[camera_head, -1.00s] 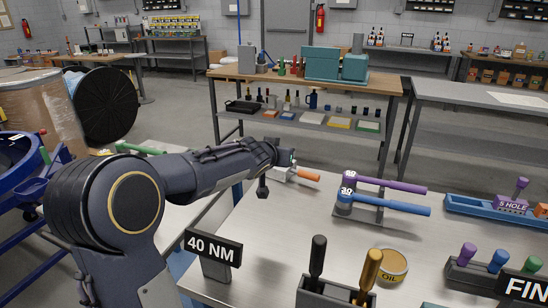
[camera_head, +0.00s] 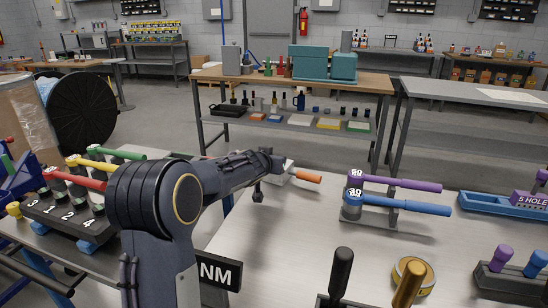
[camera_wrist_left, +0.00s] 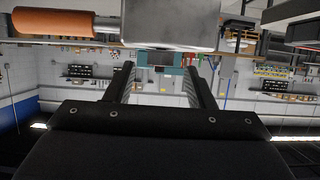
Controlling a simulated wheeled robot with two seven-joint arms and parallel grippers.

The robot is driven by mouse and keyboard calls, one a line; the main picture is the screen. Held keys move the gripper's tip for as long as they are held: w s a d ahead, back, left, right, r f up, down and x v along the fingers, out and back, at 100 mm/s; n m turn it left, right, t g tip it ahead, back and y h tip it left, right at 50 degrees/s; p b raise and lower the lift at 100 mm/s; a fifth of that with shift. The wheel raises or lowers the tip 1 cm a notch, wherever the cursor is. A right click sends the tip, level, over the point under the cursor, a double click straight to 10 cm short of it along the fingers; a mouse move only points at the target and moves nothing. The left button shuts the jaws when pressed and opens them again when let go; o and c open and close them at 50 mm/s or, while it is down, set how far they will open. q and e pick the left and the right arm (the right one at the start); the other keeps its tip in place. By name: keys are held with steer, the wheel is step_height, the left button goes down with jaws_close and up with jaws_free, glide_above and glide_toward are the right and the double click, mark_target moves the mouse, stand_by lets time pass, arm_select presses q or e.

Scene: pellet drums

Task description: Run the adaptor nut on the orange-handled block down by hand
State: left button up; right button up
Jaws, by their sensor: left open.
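The orange-handled block is a grey metal block (camera_head: 288,178) with an orange handle (camera_head: 308,176), on the metal bench just beyond my left gripper (camera_head: 270,172). In the left wrist view the block (camera_wrist_left: 170,22) fills the top middle, with its orange handle (camera_wrist_left: 52,22) pointing left. My left gripper (camera_wrist_left: 162,78) is open, its two fingers apart with nothing between them, and the block's face is just past the fingertips. I cannot make out the adaptor nut; my gripper hides part of the block in the head view. My right gripper is not in view.
A stand with purple-handled (camera_head: 400,183) and blue-handled (camera_head: 405,204) wrenches is right of the block. An oil tin (camera_head: 414,275), a NM sign (camera_head: 222,271) and tool holders are nearer. A numbered valve rack (camera_head: 60,215) is at left. Bench between is clear.

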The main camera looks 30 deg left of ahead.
arm_select(q)
steer(key=shift+x, duration=1.3)
